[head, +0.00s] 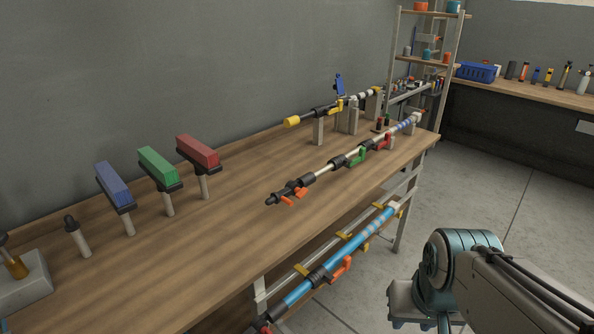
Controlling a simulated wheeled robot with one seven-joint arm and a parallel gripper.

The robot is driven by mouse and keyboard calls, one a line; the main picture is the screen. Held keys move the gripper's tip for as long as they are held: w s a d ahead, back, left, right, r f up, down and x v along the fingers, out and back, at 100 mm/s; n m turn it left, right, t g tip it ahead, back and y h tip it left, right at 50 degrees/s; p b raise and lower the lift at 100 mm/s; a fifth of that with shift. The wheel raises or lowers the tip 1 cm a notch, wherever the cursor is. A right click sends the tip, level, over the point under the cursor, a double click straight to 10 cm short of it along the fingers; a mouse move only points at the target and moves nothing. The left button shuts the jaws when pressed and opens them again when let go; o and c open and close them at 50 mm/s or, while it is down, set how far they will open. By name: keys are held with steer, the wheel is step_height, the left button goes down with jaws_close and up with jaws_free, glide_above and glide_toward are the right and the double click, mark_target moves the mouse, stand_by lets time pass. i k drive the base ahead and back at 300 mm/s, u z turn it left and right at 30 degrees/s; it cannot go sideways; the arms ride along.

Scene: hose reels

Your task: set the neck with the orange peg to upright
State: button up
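No part is plainly a neck with an orange peg. At the left edge, a pale grey block (26,281) carries a short amber-orange piece (16,267) that leans to the left and is cut by the frame edge. On the bench, a long pale rod with black fittings has an orange lever (294,194) near its front end. A blue pipe below the bench front has another orange lever (340,269). I cannot tell which is the neck meant. My arm shows at the lower right, over the floor and apart from the bench; its gripper fingers do not show.
The wooden bench (130,285) runs along the grey wall. Blue (113,183), green (158,166) and red (198,151) blocks stand on posts, beside a black-tipped post (77,237). Floor at right is clear.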

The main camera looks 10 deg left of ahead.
mark_target(282, 195)
steer(key=k, duration=0.65)
steer(key=z, duration=0.1)
steer(key=i, duration=1.55)
steer(key=u, duration=0.7)
